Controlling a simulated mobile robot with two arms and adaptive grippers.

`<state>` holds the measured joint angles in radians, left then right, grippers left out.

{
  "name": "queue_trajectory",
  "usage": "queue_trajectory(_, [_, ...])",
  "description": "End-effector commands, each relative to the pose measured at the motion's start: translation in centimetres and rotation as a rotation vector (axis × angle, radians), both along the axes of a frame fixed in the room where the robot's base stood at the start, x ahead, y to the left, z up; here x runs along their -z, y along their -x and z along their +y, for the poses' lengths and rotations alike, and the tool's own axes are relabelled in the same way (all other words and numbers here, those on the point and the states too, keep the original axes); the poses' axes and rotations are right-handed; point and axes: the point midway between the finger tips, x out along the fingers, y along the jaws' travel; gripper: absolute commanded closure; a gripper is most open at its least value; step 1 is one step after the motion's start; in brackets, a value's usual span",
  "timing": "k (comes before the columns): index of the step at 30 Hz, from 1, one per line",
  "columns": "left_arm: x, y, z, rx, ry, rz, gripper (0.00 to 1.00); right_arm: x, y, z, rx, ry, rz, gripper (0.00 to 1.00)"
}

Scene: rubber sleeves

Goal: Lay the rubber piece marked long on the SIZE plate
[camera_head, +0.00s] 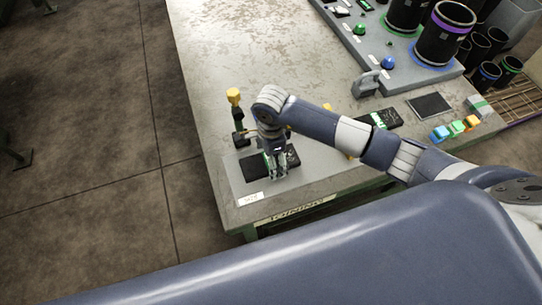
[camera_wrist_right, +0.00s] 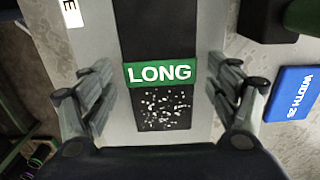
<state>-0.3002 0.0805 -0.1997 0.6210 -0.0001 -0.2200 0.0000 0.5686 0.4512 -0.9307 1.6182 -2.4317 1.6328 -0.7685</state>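The rubber piece marked LONG (camera_wrist_right: 155,40) is a black strip with a green label band and white specks at one end. It lies on the grey SIZE plate (camera_wrist_right: 205,128), which also shows in the head view (camera_head: 236,182) with a white SIZE label at its front edge. In the head view the black strip (camera_head: 254,168) is partly hidden behind my right gripper (camera_head: 277,172). In the wrist view my right gripper (camera_wrist_right: 160,100) has its fingers wide apart, one on each side of the strip, with gaps to it. My left gripper is not in view.
A yellow-topped tool (camera_head: 234,98) stands behind the plate. A blue WIDTH block (camera_wrist_right: 292,93) is to the right in the wrist view. Black cylinders (camera_head: 443,38) stand on a grey rack at the back right. Small coloured blocks (camera_head: 455,128) sit near the right edge.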

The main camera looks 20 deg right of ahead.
Motion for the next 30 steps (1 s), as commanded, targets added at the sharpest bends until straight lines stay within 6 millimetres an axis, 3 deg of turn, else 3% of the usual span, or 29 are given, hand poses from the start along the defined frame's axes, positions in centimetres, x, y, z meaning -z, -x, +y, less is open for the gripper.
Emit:
queue_trajectory(11, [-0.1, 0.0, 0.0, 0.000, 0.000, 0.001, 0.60, -0.7, -0.1, 0.0, 0.000, 0.000, -0.002, 0.18])
queue_trajectory(24, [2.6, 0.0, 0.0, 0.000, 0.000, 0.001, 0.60, -9.4, -0.1, 0.0, 0.000, 0.000, -0.006, 0.18])
queue_trajectory(30, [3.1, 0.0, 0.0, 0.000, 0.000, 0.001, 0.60, -11.8, 0.0, 0.0, 0.001, 0.000, -0.002, 0.18])
